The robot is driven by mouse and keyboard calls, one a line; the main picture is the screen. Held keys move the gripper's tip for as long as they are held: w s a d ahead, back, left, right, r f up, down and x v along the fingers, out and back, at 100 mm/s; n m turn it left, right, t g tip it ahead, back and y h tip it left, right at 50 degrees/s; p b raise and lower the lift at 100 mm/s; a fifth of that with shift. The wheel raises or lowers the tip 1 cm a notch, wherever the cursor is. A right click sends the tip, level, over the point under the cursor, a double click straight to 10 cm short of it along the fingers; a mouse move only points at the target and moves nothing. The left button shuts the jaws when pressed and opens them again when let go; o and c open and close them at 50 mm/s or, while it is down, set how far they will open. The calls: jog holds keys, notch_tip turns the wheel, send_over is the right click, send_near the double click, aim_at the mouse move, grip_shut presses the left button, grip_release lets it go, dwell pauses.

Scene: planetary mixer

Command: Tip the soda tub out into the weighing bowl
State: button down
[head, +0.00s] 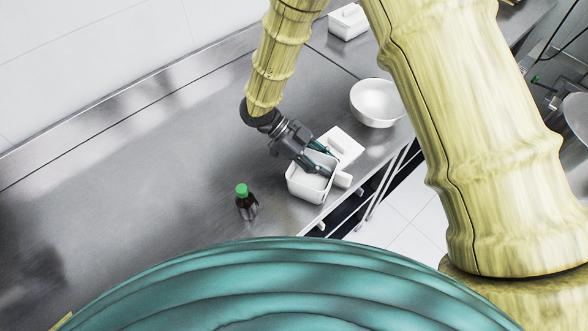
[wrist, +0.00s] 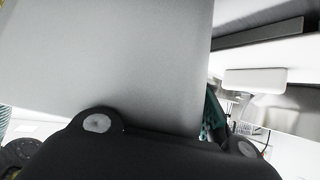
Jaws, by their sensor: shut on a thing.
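The open white soda tub (head: 306,190) is at the front edge of the steel counter in the head view. My gripper (head: 320,165) is shut on the tub, its fingers at the tub's upper right side. In the wrist view the tub's pale wall (wrist: 110,60) fills much of the picture, close in front of the gripper. The tub's contents and whether it touches the counter cannot be made out. The white weighing bowl (head: 377,105) stands on the counter, behind and to the right of the tub, apart from it.
A white lid (head: 345,143) lies just behind the tub. A dark bottle with a green cap (head: 246,202) stands to the left of it. A lidded white tub (head: 348,22) stands at the back. The counter's left side (head: 130,190) is clear.

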aim_at(337, 165)
jog(key=shift+s+d+f+p, duration=0.3)
jog(key=shift+s+f, duration=0.1)
jog(key=shift+f, duration=0.2)
jog(key=shift+r+p, duration=0.35)
jog(key=shift+r, duration=0.05)
jog(key=shift+w+r+p, duration=0.25)
jog(key=shift+r+p, duration=0.1)
jog(key=shift+r, duration=0.1)
jog(key=shift+w+r, duration=0.1)
jog(key=shift+r, duration=0.1)
notch_tip(337, 165, up, 4)
jog(key=p, duration=0.3)
jog(key=shift+a, duration=0.1)
dwell(0.3)
jog(key=shift+f, duration=0.1)
dwell(0.8)
